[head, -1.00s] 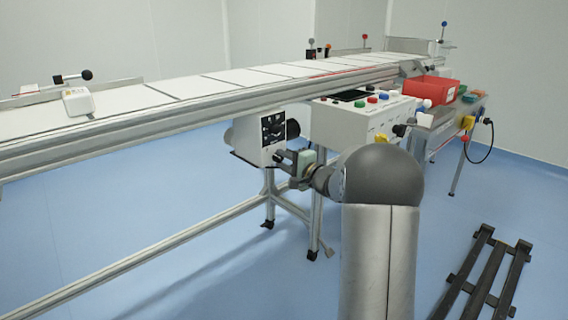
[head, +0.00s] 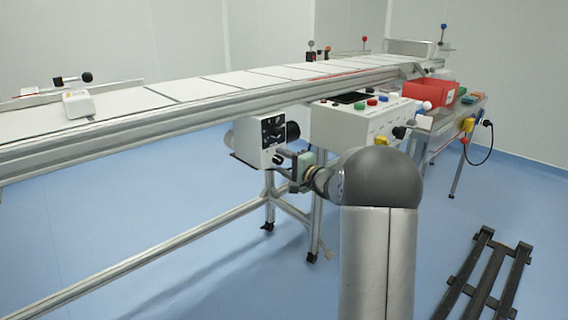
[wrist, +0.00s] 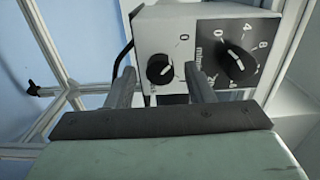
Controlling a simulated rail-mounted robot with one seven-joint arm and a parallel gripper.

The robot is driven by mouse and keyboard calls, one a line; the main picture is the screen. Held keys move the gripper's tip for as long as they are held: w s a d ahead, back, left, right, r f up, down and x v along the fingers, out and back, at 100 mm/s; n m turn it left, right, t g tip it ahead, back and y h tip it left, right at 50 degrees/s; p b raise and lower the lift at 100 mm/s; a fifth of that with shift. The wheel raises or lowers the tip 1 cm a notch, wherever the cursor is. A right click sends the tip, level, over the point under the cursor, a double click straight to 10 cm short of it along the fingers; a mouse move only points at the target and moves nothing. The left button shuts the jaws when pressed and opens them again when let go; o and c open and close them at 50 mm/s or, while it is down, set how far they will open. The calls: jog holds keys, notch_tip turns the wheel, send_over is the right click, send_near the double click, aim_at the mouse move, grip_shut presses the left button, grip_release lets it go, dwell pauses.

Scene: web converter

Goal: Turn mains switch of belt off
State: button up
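A white control box (head: 258,139) hangs under the belt; in the wrist view its pale face (wrist: 165,32) fills the top. A small black knob (wrist: 160,69), with a "0" marked above it, sits on this face and looks like the mains switch. A larger black dial (wrist: 237,62) with a number scale is on a dark panel to its right. My gripper (wrist: 158,76) is open, one finger on each side of the small knob, with visible gaps. In the head view my gripper (head: 286,156) is at the box's lower right; its fingertips are hard to make out.
The conveyor belt (head: 160,92) runs above the box. Metal frame legs (head: 270,202) stand below and beside it. A second control panel (head: 352,122) with coloured buttons is just to the right. A red bin (head: 428,91) sits farther right. Blue floor in front is open.

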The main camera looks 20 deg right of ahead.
jog(key=p+v, duration=0.4)
jog(key=v, duration=1.3)
jog(key=shift+s, duration=0.25)
jog(key=s+a+r+n+g+y+p, duration=0.25)
jog(key=a+r+g+p, duration=0.25)
jog(key=a+r+p, duration=0.45)
jog(key=s+a+r+n+g+y+p, duration=0.2)
jog(key=s+a+r+n+g+p, duration=0.4)
jog(key=a, duration=0.7)
jog(key=s+a+r+n+g+h+p, duration=0.25)
jog(key=s+a+r+g+p, duration=0.35)
jog(key=s+p, duration=0.4)
jog(key=s+d+r+n+h+p, duration=0.1)
jog(key=s+r+n+h+p, duration=0.2)
jog(key=s+r+h+p, duration=0.4)
jog(key=r+p, duration=0.1)
jog(key=p, duration=0.5)
jog(key=shift+d+r+n, duration=0.15)
jog(key=shift+d+n, duration=0.15)
jog(key=shift+d, duration=0.1)
